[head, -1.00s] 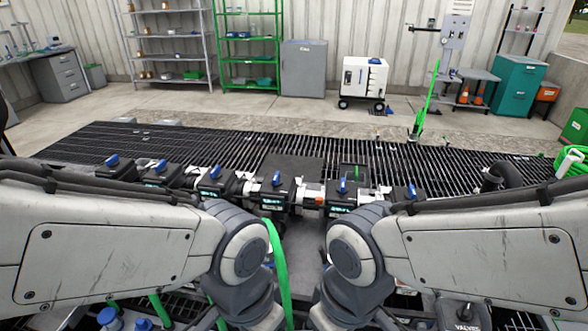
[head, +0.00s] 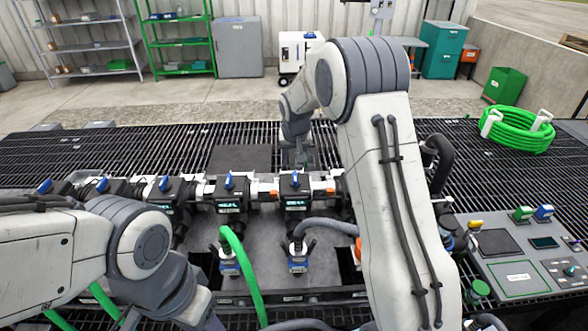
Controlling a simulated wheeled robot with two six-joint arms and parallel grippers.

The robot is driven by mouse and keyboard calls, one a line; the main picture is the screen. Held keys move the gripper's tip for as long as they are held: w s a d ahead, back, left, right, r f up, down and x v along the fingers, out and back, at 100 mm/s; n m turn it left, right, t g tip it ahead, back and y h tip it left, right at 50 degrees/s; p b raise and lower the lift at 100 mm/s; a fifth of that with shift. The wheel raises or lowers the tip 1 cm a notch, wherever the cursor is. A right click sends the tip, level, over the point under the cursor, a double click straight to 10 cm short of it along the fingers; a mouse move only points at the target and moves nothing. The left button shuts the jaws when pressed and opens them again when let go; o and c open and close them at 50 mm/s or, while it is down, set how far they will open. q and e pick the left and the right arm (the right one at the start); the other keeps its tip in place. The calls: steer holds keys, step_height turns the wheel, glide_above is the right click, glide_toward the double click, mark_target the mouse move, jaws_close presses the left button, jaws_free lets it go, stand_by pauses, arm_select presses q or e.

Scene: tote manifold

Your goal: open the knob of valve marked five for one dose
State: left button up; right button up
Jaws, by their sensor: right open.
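Several black valves with blue knobs stand in a row along a pipe in the head view. The number marks are too small to read, so I cannot tell which is the valve marked five. One blue knob (head: 294,180) shows just below my right gripper (head: 301,158). The neighbouring blue knob (head: 229,181) is to its left. My right gripper is open and empty, at the far side of the row; I cannot tell if it touches anything. My right arm covers the right end of the row. My left arm is bent at lower left, its gripper out of view.
A green hose (head: 243,275) and a grey hose (head: 325,226) run to blue-and-grey couplings in front of the valves. A control panel (head: 515,278) with coloured buttons stands at right. A coiled green hose (head: 517,130) lies on the grating. The grating (head: 95,148) behind the valves is mostly clear.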

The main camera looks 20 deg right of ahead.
mark_target(295, 176)
steer(key=p+x, duration=0.1)
steer(key=x, duration=0.6)
steer(key=p+x, duration=0.1)
steer(key=x, duration=0.3)
steer(key=shift+w+d+r+p, duration=0.15)
steer(key=shift+d+p, duration=0.15)
steer(key=shift+d, duration=0.05)
jaws_close()
